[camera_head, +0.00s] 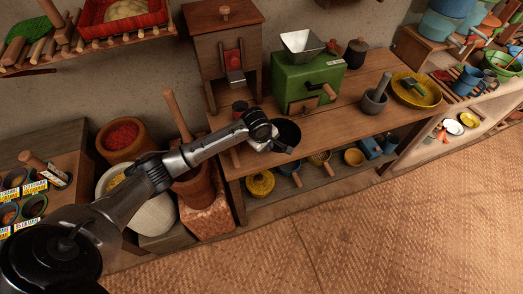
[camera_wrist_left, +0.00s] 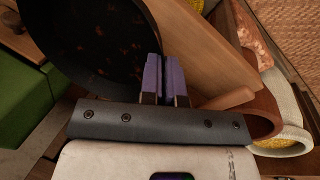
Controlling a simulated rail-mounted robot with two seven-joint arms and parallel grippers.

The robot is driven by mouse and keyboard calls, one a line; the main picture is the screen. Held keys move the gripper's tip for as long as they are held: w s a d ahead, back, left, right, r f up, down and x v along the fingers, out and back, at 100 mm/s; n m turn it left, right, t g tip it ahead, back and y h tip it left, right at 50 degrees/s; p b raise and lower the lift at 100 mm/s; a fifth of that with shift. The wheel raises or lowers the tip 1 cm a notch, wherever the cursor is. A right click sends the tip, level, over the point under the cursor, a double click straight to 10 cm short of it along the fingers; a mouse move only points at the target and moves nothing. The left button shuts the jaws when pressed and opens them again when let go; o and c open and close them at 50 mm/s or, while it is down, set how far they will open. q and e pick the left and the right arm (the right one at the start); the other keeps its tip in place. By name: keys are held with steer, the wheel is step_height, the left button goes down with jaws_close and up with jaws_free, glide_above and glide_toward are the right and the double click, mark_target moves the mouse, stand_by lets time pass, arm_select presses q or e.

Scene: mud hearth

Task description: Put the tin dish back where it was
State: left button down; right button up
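A dark round dish (camera_head: 287,133), the only thing here that looks like the tin dish, is at the front edge of the wooden table. In the left wrist view the dish (camera_wrist_left: 95,40) fills the upper left, with brownish specks inside it. My left gripper (camera_head: 277,143) is at the dish's near side. In the left wrist view its purple-padded fingers (camera_wrist_left: 164,65) are close together at the dish's rim and look shut on it. Whether the dish touches the tabletop is unclear. My right gripper is in neither view.
The wooden table (camera_head: 345,112) also bears a green grinder (camera_head: 307,82), a mortar (camera_head: 374,101) and a yellow dish (camera_head: 415,91). A wooden box mill (camera_head: 226,50) stands behind. The shelf below holds a yellow pot (camera_head: 260,184) and small bowls. The woven floor in front is clear.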

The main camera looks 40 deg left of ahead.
arm_select(q)
steer(key=a+f, duration=0.2)
steer(key=a, duration=0.1)
steer(key=shift+a+f+b, duration=0.1)
steer(key=shift+a+b, duration=0.1)
steer(key=shift+b, duration=0.15)
steer(key=shift+f+b, duration=0.7)
steer(key=shift+f, duration=1.3)
steer(key=shift+w, duration=0.1)
steer(key=c, duration=1.8)
jaws_free()
steer(key=shift+f, duration=0.1)
steer(key=o, duration=0.5)
steer(key=shift+c, duration=0.2)
